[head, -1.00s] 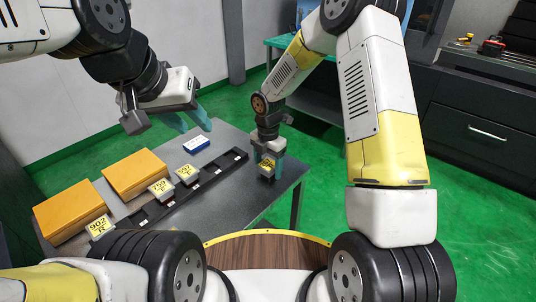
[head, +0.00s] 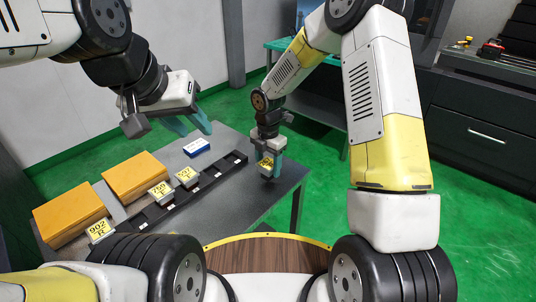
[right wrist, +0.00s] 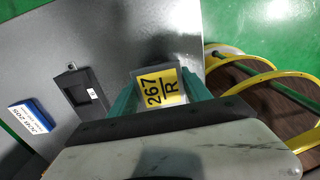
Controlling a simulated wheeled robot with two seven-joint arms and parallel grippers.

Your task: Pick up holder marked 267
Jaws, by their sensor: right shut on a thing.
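The holder marked 267 R is a small grey block with a yellow label; it shows in the right wrist view (right wrist: 160,88) and, small, in the head view (head: 266,162). My right gripper (head: 269,167) is shut on it, with teal fingers on both sides of the block in the right wrist view (right wrist: 165,100). The holder appears just above the table top, near its right end. My left gripper (head: 192,124) hangs above the table's back edge, its teal fingers apart and nothing between them.
A dark slotted rack (head: 208,184) runs along the grey table (head: 240,205). Holders marked 902 R (head: 99,230) and 769 (head: 161,190), and another (head: 187,175), sit along it. Two orange boxes (head: 136,175) (head: 70,210) and a blue-and-white block (head: 197,147) lie behind.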

